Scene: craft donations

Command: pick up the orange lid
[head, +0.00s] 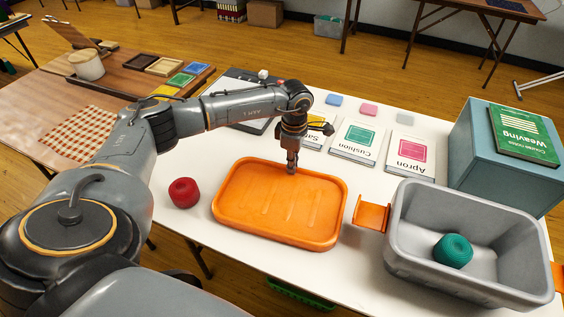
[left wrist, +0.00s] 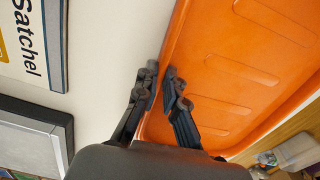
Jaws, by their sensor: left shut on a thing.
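The orange lid (head: 275,208) lies on the white table, left of the grey bin, with its raised rim facing up. It fills the right side of the left wrist view (left wrist: 255,75). My left gripper (head: 291,168) comes down from above at the lid's far edge. In the left wrist view its two dark fingers (left wrist: 160,85) are closed on the lid's rim, one finger on each side of it. The lid looks flat; I cannot tell whether it touches the table. My right gripper is not in view.
The grey bin (head: 410,262) with orange handles holds a teal yarn ball (head: 453,250). A red yarn ball (head: 184,192) sits left of the lid. Pattern cards (head: 357,139) lie behind. A blue-grey box (head: 480,165) carries a green book (head: 524,135) at the right.

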